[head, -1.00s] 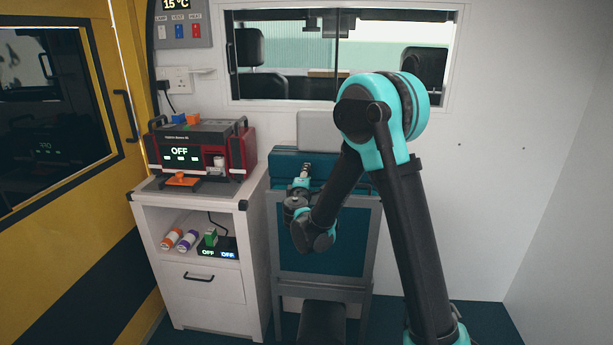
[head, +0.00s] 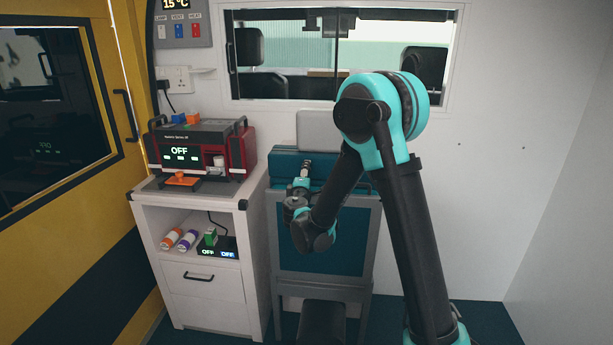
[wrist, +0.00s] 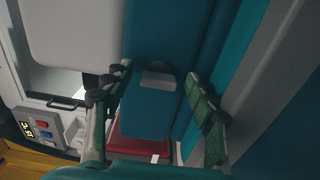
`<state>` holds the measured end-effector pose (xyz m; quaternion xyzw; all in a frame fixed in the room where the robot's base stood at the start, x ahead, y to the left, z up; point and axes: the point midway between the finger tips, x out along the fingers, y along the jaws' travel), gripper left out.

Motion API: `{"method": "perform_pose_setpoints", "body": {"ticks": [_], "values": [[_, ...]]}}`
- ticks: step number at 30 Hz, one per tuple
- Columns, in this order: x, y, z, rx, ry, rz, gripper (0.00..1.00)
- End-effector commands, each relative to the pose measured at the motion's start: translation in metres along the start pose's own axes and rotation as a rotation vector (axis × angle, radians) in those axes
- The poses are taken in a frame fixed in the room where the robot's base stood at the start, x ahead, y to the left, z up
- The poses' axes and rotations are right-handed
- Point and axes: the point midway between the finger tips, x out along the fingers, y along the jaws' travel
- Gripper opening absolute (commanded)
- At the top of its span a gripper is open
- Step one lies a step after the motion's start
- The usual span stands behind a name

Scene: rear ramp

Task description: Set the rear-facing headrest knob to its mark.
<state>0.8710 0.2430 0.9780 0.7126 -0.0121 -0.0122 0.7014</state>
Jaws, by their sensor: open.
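The pale grey headrest (head: 318,131) stands above the teal seat back (head: 330,250) in the head view; the headrest (wrist: 75,35) fills the wrist view's upper left. A small grey rounded piece (wrist: 157,78), seemingly the knob, sits on a teal padded block (wrist: 150,112). Its mark cannot be made out. My gripper (wrist: 158,105) is open, one dark finger on each side of the block in the picture, with nothing held. Contact cannot be told.
A white cabinet (head: 212,300) stands left of the seat, with a red device (head: 240,152) reading OFF on top. Its shelf holds two bottles (head: 180,239) and a small unit (head: 218,248). A window (head: 290,62) is behind the headrest. The right wall area looks clear.

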Motion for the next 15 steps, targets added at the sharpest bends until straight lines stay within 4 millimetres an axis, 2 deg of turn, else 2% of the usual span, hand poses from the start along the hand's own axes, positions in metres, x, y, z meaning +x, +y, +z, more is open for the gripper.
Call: {"method": "perform_pose_setpoints", "body": {"ticks": [4, 7, 15], "values": [[-0.005, 0.0, -0.001, 0.0, 0.001, 0.0, 0.57], [-0.017, 0.0, -0.001, 0.0, 0.002, 0.0, 0.57], [-0.072, 0.0, -0.001, 0.0, 0.003, 0.0, 0.57]]}}
